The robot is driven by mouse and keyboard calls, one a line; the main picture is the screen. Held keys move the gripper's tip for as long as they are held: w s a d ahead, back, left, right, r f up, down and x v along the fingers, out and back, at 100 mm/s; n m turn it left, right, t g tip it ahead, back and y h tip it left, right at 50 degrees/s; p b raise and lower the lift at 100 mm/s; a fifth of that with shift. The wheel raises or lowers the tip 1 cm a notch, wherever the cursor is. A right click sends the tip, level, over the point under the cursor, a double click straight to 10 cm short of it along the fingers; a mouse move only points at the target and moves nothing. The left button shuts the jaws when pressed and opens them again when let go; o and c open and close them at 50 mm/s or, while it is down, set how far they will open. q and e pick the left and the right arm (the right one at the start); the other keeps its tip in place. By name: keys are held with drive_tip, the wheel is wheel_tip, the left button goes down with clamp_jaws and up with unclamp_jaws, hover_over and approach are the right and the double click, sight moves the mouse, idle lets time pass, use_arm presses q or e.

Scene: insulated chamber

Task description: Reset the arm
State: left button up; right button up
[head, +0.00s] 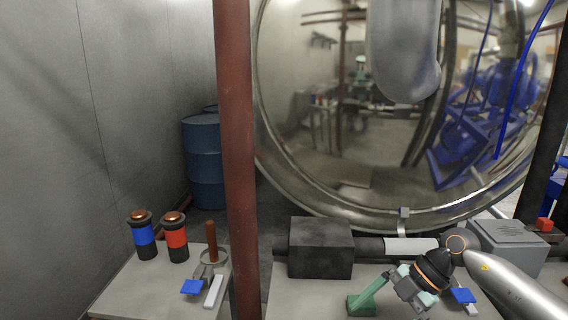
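My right arm comes in from the lower right, with a silver link and a dark wrist that has copper-coloured rings. Its gripper (408,290) is over the near table, in front of the dark box. Pale green parts (367,297) show beside the gripper and reach down to the left towards the table top. I cannot tell whether they belong to the gripper or are a separate thing it touches. The finger gap is too small to make out. My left gripper is not in view.
A large round metal chamber door (330,130) fills the back. A rust-red post (236,150) stands left of it. The left table (130,290) holds a blue-banded canister (144,236) and a red-banded canister (175,238). A dark box (319,247) stands behind the gripper. Blue barrels (204,165) stand behind.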

drive_tip(key=s+a+r+m+t+y+p, duration=0.1)
drive_tip(key=s+a+t+y, duration=0.15)
drive_tip(key=a+y, duration=0.4)
drive_tip(key=s+a+r+m+t+y, duration=0.1)
drive_tip(key=a+t+y, duration=0.25)
drive_tip(key=a, duration=0.55)
drive_tip(key=s+d+f+m+t+h+p, duration=0.2)
drive_tip(key=d+f+m+t+h, duration=0.75)
drive_tip(key=m, duration=0.65)
drive_tip(key=s+d+f+m+g+h, duration=0.3)
drive_tip(key=s+f+g+h, duration=0.3)
drive_tip(key=s+f, duration=0.9)
drive_tip(key=shift+s+d+f+m, duration=0.15)
drive_tip(key=shift+s+f+m, duration=0.15)
drive_tip(key=shift+f, duration=0.2)
drive_tip(key=shift+w, duration=0.1)
